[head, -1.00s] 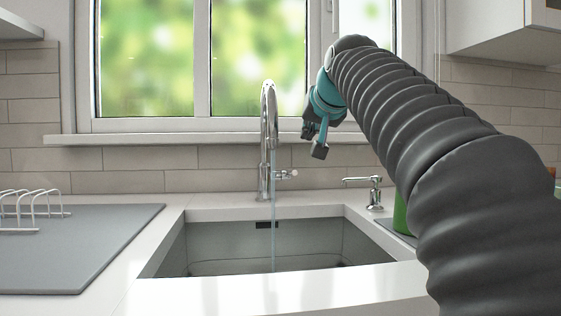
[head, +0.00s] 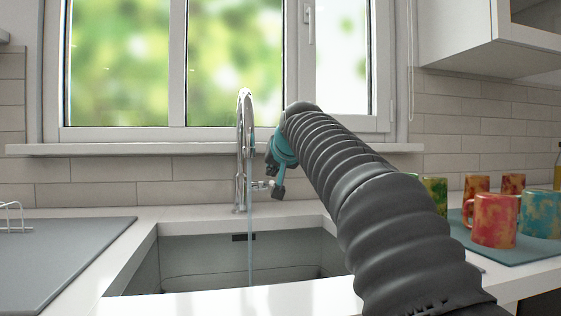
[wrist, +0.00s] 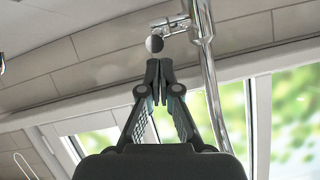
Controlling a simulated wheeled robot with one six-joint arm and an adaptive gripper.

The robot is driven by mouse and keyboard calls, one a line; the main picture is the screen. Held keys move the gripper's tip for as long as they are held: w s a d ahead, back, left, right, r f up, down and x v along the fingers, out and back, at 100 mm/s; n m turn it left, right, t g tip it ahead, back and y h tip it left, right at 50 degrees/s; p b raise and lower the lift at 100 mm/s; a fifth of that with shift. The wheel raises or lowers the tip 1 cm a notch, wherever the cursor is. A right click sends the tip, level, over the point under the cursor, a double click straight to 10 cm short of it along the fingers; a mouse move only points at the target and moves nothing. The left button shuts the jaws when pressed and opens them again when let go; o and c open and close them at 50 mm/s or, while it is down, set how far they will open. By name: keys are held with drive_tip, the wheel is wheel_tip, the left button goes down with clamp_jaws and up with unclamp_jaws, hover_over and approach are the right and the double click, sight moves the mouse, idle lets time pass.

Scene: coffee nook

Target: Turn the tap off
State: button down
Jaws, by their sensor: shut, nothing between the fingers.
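The chrome tap (head: 243,150) stands upright behind the sink, and a thin stream of water (head: 250,235) runs from it into the basin. Its side handle (head: 264,185) sticks out to the right, low on the body. My gripper (head: 279,193) is at the right of the handle, very close to it; whether they touch I cannot tell. In the wrist view my gripper (wrist: 158,64) has its fingertips together and empty. The round end of the handle (wrist: 154,43) shows just beyond the fingertips, with the tap's pipe (wrist: 212,80) to the right.
The sink (head: 190,258) is set in a white counter, with a grey mat (head: 70,250) at the left. At the right, several mugs, one of them red (head: 493,220), stand on a blue-grey mat (head: 520,255). The window sill (head: 150,149) runs behind the tap.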

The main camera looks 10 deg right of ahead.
drive_tip(key=shift+s+f, duration=0.1)
drive_tip(key=shift+f, duration=0.35)
